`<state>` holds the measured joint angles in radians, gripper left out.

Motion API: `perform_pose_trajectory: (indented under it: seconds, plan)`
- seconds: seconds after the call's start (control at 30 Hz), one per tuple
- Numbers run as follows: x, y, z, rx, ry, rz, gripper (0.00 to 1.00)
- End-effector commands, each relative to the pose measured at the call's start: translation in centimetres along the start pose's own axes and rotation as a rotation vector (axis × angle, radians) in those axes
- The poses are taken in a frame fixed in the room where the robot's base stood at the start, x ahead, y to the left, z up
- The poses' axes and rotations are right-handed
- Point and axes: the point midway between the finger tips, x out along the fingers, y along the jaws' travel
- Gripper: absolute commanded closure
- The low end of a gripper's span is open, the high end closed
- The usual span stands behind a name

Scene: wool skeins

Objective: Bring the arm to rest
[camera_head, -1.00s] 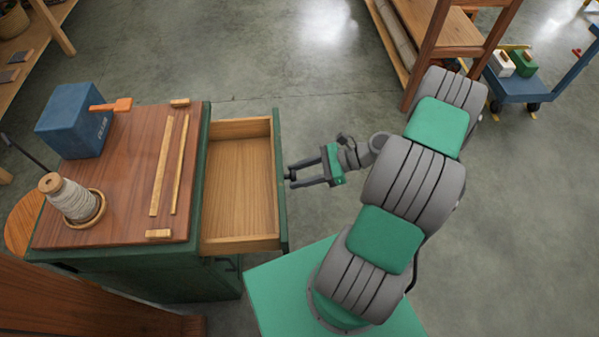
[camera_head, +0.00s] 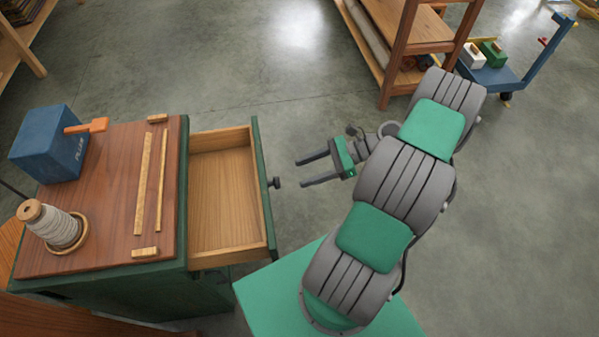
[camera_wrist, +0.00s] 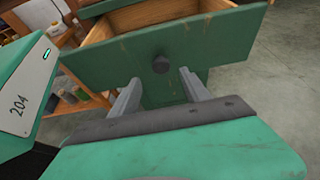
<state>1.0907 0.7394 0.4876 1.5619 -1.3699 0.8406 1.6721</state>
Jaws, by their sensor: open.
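My gripper (camera_head: 318,170) is open and empty. Its two fingers point left in the head view, toward the open drawer (camera_head: 222,190), with a gap between the fingertips and the drawer's dark knob (camera_head: 275,182). In the wrist view the knob (camera_wrist: 160,64) appears between and beyond the two fingers (camera_wrist: 158,92), on the green drawer front (camera_wrist: 215,48). The drawer is pulled out of the green cabinet (camera_head: 150,290). Its visible inside is bare wood.
On the cabinet's wooden top (camera_head: 105,225) are a blue box (camera_head: 48,145) with an orange part, a cone of pale yarn (camera_head: 55,228) and wooden strips. A wooden shelf (camera_head: 395,45) and a blue cart (camera_head: 505,78) stand at the back right. Open floor lies around the arm.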

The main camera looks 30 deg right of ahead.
Motion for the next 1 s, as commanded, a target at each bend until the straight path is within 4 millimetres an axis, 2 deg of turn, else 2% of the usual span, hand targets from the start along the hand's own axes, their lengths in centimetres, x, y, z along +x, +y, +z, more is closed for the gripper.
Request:
perform_pose_trajectory:
  seconds: [0.27, 0.37, 0.47, 0.57, 0.67, 0.8, 0.9, 1.0]
  plan:
    - [0.1, 0.0, 0.1, -0.003, 0.002, 0.002, 0.45]
    - [0.2, -0.5, 1.3, -0.063, 0.056, 0.030, 0.45]
    - [0.9, -1.3, 4.6, -0.236, 0.195, 0.113, 0.45]
    - [1.9, -1.6, 9.3, -0.506, 0.381, 0.244, 0.45]
    - [2.5, -0.9, 14.1, -0.799, 0.547, 0.385, 0.45]
    - [2.2, 1.5, 20.8, -1.211, 0.742, 0.581, 0.45]
    - [1.3, 3.8, 24.8, -1.481, 0.850, 0.708, 0.45]
    - [0.2, 5.7, 27.2, -1.679, 0.924, 0.801, 0.45]
